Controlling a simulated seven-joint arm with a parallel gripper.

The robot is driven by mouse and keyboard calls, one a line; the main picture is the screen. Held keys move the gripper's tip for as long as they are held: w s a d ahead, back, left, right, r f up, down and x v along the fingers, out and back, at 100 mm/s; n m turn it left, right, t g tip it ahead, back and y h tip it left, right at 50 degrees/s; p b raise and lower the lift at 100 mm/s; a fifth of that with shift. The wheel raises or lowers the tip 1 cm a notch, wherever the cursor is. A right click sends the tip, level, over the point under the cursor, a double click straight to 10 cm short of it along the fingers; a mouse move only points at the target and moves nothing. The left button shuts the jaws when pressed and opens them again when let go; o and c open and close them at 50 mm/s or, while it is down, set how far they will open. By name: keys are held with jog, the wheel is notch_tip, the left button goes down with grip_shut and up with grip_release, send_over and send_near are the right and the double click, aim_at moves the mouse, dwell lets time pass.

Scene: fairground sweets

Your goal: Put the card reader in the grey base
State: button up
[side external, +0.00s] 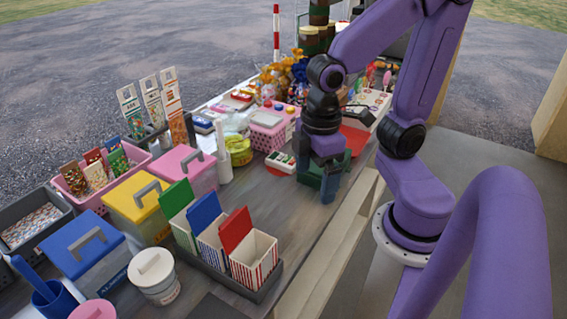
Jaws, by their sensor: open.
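A small white device with coloured keys (281,163), which looks like the card reader, lies on the counter just left of my gripper. My gripper (330,187) points down over the counter near its front edge, with blue fingers apart. It is to the right of the white device and not touching it, as far as I can see. A grey and white sloped unit (358,115) stands farther back, right of my wrist; I cannot tell whether it is the grey base. My gripper and wrist hide part of the counter behind them.
A pink basket (268,136) stands behind the white device. Striped boxes with flaps (253,262) stand in a dark tray at the front. Bare counter (290,215) lies between the boxes and my gripper.

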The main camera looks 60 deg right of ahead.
jog(key=w+d+m, duration=0.3)
jog(key=w+m, duration=0.1)
jog(key=w, duration=0.6)
jog(key=m, duration=0.7)
send_over(282, 156)
notch_tip(282, 156, down, 3)
notch_tip(282, 156, down, 11)
jog(key=shift+s, duration=0.15)
jog(key=shift+a+f, duration=0.15)
jog(key=shift+f, duration=2.7)
jog(key=shift+c, duration=0.3)
jog(key=c, duration=1.3)
jog(key=shift+r, duration=0.1)
